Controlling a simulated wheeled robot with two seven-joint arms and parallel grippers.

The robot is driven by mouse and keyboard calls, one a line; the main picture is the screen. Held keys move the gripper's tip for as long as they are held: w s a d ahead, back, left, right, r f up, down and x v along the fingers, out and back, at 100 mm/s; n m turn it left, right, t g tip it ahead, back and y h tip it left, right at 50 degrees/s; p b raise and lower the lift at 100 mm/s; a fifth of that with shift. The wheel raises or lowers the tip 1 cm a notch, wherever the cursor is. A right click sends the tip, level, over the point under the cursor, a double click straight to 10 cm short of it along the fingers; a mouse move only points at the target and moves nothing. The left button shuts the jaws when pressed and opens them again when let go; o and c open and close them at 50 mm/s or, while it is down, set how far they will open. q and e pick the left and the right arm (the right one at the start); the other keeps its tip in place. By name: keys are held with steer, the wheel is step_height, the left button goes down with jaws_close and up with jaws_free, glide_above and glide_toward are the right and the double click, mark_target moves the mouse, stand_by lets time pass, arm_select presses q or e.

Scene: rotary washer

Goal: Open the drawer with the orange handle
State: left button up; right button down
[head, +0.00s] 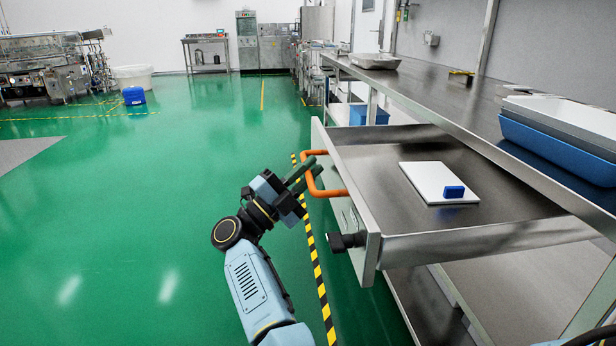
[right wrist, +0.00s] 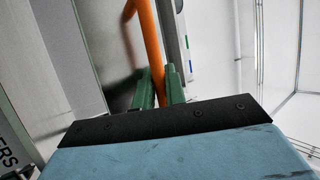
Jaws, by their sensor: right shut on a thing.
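The metal drawer (head: 480,244) is pulled out from under the steel counter, with its inside in view. Its orange handle (head: 332,193) is on the front panel, facing left. My right gripper (head: 306,172) is shut on the handle with its green fingers. In the right wrist view the orange bar (right wrist: 149,45) runs down between the two fingertips (right wrist: 160,85). A white board (head: 425,180) with a small blue block (head: 454,192) on it lies inside the drawer. My left gripper is not in view.
A black knob-like part (head: 345,241) sticks out from the drawer front below the handle. The steel counter (head: 440,95) carries blue and white trays (head: 560,140) at right. Green floor (head: 150,210) to the left is clear, with a yellow-black stripe (head: 318,270) beside the drawer.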

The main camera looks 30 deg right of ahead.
steer(key=shift+a, duration=0.25)
steer(key=shift+w, duration=0.1)
steer(key=c, duration=1.7)
jaws_free()
steer(key=shift+c, duration=0.2)
